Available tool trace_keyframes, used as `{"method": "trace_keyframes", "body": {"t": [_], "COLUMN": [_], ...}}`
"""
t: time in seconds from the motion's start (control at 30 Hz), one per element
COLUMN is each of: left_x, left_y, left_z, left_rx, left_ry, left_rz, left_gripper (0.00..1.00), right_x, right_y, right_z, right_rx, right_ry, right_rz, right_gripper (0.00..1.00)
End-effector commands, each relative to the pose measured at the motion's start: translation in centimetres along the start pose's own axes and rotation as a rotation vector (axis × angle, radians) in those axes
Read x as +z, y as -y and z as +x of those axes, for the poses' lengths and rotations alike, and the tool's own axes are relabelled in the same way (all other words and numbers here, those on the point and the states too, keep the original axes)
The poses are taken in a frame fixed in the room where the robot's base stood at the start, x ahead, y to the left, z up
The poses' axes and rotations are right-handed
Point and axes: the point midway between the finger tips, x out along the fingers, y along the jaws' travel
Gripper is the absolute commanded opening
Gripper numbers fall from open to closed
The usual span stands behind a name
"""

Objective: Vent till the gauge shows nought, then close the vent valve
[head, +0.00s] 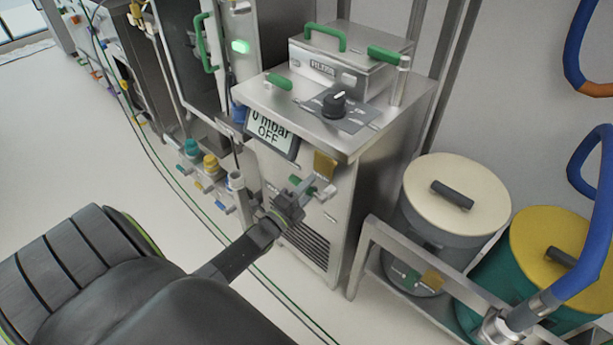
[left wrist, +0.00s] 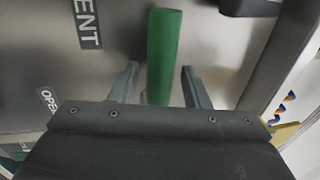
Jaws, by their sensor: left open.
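The gauge (head: 268,128) on the front of the steel cabinet reads "0 mbar OFF". The green vent valve handle (head: 298,184) is on the cabinet front below it, partly hidden by my left gripper (head: 297,192). In the left wrist view, the green handle (left wrist: 163,50) points down the picture, its lower end between the two open fingers of my left gripper (left wrist: 161,86). I see a gap on both sides of it. A label (left wrist: 88,22) ending in "ENT" and a label (left wrist: 49,101) reading "OPEN" are beside it. My right gripper is not in view.
A steel box (head: 345,65) with a green handle and a black knob (head: 334,104) are on the cabinet top. A yellow tag (head: 325,165) hangs near the valve. Lidded bins (head: 455,195) stand in a rack at right.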

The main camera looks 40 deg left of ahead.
Motion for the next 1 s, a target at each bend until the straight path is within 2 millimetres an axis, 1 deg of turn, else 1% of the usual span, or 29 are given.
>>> {"method": "trace_keyframes", "body": {"t": [0.13, 0.23, 0.37, 0.6, 0.7, 0.8, 0.9, 1.0], "left_x": [0.0, 0.0, 0.0, 0.0, 0.0, 0.0, 0.0, 0.0], "left_y": [-0.1, -0.1, -0.2, -0.2, -0.2, -0.1, -0.1, 0.0], "left_z": [-0.8, -2.2, -5.1, -11.1, -13.3, -15.1, -16.4, -17.1], "left_rx": [0.002, 0.003, 0.005, 0.005, 0.003, 0.003, 0.002, 0.000], "left_ry": [0.001, 0.001, 0.001, 0.001, 0.001, 0.001, 0.000, 0.000], "left_rz": [-0.001, 0.000, 0.000, 0.000, 0.000, 0.000, 0.001, 0.001], "left_gripper": [0.43, 0.43, 0.43, 0.43, 0.43, 0.43, 0.43, 0.43], "right_x": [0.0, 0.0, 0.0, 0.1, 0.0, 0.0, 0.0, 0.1], "right_y": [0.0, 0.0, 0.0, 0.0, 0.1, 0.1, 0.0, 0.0], "right_z": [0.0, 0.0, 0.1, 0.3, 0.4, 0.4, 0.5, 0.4], "right_rx": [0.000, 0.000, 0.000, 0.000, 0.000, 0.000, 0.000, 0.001], "right_ry": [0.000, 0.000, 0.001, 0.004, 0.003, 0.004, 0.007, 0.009], "right_rz": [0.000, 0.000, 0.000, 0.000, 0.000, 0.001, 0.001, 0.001], "right_gripper": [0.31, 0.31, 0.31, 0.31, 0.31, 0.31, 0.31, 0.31]}}
